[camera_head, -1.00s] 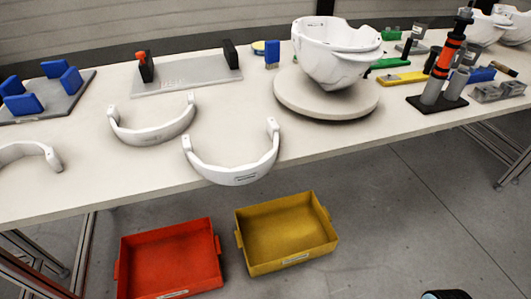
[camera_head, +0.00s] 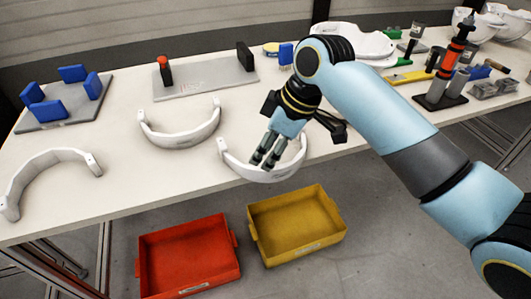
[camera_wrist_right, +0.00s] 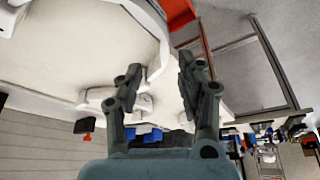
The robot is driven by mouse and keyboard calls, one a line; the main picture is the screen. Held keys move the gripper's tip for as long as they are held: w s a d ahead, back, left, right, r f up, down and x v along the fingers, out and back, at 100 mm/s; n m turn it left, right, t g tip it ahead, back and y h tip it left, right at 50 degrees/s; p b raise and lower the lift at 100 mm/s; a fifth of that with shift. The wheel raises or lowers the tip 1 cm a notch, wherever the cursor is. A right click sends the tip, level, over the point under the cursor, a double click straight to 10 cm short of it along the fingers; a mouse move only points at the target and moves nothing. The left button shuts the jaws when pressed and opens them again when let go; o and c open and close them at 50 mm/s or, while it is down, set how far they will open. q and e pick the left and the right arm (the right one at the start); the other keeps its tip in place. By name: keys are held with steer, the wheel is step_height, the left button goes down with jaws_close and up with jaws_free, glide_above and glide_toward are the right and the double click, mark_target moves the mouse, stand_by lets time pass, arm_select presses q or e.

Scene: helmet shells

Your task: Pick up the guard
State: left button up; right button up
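Three white curved guards lie on the table. The nearest to my right gripper (camera_head: 263,161) is the front guard (camera_head: 238,166), with its open side facing the back. The gripper points down at this guard's front band, and its fingers hide part of it. In the right wrist view, the two fingers (camera_wrist_right: 159,72) are apart, with a pale curved edge between them; I cannot tell whether they touch the guard. A second guard (camera_head: 182,138) lies to the left, farther back. A third guard (camera_head: 45,163) lies at the far left. My left gripper is not in view.
A red bin (camera_head: 190,258) and a yellow bin (camera_head: 297,228) stand on the floor below the table's front edge. A grey plate with blue blocks (camera_head: 62,108) and a grey fixture (camera_head: 205,80) are behind the guards. A white helmet shell (camera_head: 365,42) is partly hidden by my arm.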

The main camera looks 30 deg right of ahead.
mark_target(257, 169)
steer(key=x, duration=0.6)
steer(key=shift+s+a+f, duration=0.2)
steer(key=shift+s+f, duration=0.1)
steer(key=shift+f, duration=0.1)
jaws_close()
